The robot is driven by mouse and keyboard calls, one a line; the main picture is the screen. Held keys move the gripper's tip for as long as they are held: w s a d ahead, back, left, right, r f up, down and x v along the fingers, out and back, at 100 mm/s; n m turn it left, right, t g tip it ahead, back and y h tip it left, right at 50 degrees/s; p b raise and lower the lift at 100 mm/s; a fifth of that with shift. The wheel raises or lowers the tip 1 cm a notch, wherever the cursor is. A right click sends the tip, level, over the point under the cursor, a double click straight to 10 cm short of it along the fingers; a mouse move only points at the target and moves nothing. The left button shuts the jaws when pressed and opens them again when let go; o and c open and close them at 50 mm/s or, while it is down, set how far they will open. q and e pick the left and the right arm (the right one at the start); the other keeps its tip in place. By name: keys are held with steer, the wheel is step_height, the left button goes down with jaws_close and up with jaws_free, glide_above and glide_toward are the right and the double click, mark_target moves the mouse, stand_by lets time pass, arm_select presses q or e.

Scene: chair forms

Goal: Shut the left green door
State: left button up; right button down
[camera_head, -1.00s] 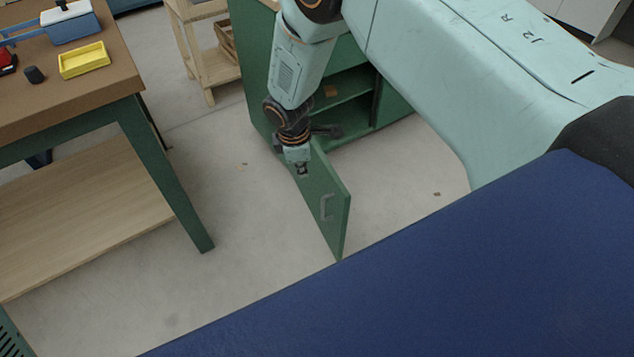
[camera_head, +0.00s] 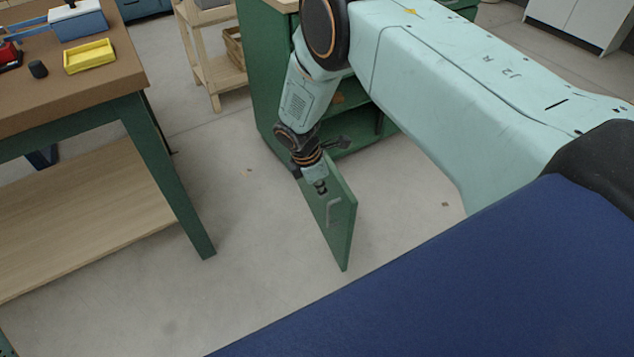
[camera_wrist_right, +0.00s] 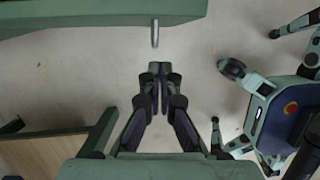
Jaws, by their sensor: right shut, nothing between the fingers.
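The left green door (camera_head: 340,232) stands open, swung out from the green cabinet (camera_head: 262,75). Its outer face, with a grey bar handle (camera_head: 331,212), shows in the head view. My right gripper (camera_head: 321,189) is shut and empty, on the handle side of the door, close to the handle's upper end. In the right wrist view the shut fingertips (camera_wrist_right: 159,69) point toward the handle (camera_wrist_right: 155,33) and the door (camera_wrist_right: 90,14), with a gap of floor showing between. My arm hides part of the cabinet. My left gripper is not in view.
A workbench (camera_head: 70,107) with a green leg and a low wooden shelf (camera_head: 90,215) stands to the left. A wooden rack (camera_head: 205,60) stands behind, left of the cabinet. Bare floor (camera_head: 240,220) lies between workbench and door.

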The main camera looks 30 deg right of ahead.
mark_target(337, 187)
steer(key=shift+s+d+f+b, duration=0.1)
steer(key=shift+d+f+b, duration=0.15)
steer(key=shift+d, duration=0.45)
steer(key=shift+s+d+f+b, duration=0.1)
steer(key=shift+d+f+b, duration=0.2)
steer(key=shift+d, duration=0.4)
steer(key=shift+d+f+b, duration=0.2)
steer(key=shift+d+f, duration=0.05)
steer(key=shift+d, duration=0.45)
steer(key=shift+d, duration=0.15)
